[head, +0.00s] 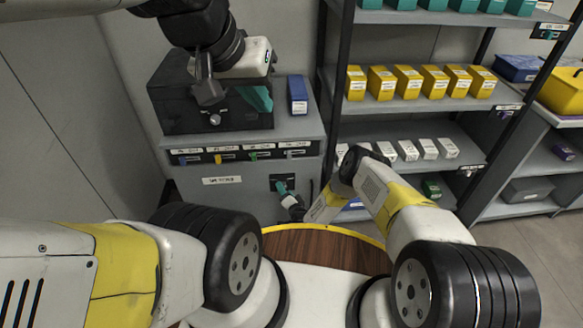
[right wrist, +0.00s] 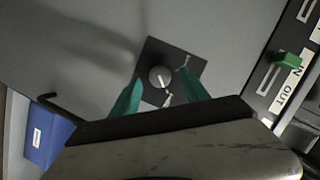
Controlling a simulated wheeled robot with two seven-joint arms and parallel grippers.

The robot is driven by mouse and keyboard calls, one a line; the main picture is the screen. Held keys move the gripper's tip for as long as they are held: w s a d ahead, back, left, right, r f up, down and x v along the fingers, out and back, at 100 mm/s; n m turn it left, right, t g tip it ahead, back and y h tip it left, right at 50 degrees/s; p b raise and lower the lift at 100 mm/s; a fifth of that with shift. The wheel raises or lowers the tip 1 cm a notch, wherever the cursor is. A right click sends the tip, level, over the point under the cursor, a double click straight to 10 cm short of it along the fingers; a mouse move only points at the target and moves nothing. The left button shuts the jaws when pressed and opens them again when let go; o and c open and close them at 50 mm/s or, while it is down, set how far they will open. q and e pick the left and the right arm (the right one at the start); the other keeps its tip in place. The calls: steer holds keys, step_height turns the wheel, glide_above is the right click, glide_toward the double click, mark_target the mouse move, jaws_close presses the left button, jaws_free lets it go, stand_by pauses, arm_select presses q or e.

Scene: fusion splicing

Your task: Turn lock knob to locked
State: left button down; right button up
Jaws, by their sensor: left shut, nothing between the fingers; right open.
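The lock knob (right wrist: 161,77) is a small round grey knob with a light pointer mark, on a dark square plate (right wrist: 150,55) in the right wrist view. Two small pale marks show on the plate, right of and below the knob. In the head view the plate (head: 277,180) is on the cabinet front, partly hidden by my right gripper. My right gripper (right wrist: 160,92) is open, its teal fingers on either side of the knob; contact cannot be told. My left gripper (head: 257,98) is shut and empty in front of the black box.
The black box (head: 170,105) and a blue box (head: 297,95) stand on the grey cabinet (head: 190,190). A row of coloured sliders (head: 218,157) runs above the plate. Shelves (head: 400,105) with yellow boxes stand right. A round wooden top (head: 325,248) is in front.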

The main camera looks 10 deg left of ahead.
steer(key=shift+w+a+f, duration=0.15)
steer(key=shift+w+a, duration=0.2)
steer(key=shift+w, duration=0.15)
jaws_close()
